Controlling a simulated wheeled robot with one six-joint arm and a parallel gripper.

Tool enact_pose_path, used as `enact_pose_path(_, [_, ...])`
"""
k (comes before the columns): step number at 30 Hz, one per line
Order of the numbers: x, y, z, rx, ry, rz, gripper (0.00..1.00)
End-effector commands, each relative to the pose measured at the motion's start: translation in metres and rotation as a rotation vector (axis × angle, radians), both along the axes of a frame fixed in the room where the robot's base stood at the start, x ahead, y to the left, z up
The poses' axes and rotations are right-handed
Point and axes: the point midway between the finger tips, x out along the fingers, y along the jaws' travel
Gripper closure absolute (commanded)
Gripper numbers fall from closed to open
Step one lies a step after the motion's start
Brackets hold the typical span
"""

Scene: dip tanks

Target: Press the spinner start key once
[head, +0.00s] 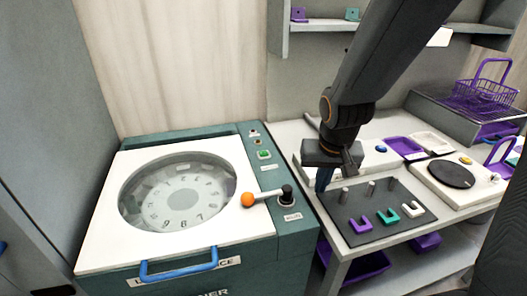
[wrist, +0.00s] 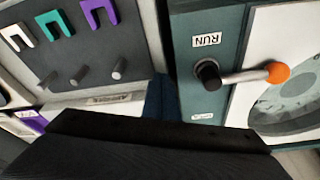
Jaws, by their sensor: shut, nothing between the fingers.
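The spinner (head: 180,200) is a teal machine with a white lid, a round window with a numbered dial, and a blue front handle (head: 180,266). The lid looks down. My gripper (head: 323,182) is shut and empty, right of the panel and apart from the green key.
A grey pegboard (head: 390,235) with three pegs and purple, teal and white U-shaped pieces lies right of the spinner, close to my gripper. Behind it are trays (head: 403,146) and a dark round plate (head: 450,174). A shelf (head: 320,25) hangs above. A purple basket (head: 480,95) stands far right.

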Motion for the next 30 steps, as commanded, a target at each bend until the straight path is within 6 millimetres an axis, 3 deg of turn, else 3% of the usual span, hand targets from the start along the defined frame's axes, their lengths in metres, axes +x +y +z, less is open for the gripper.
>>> enact_pose_path(1, [0.028,0.008,0.009,0.015,-0.058,-0.032,1.0])
enact_pose_path(6, [0.12,0.047,0.037,0.132,-0.265,-0.152,1.0])
enact_pose_path(9, [0.162,0.074,0.052,0.227,-0.355,-0.203,1.0])
enact_pose_path(12, [0.191,0.098,0.063,0.315,-0.412,-0.236,1.0])
enact_pose_path(18, [0.216,0.124,0.074,0.415,-0.458,-0.269,1.0])
enact_pose_path(30, [0.218,0.126,0.075,0.425,-0.462,-0.273,1.0])
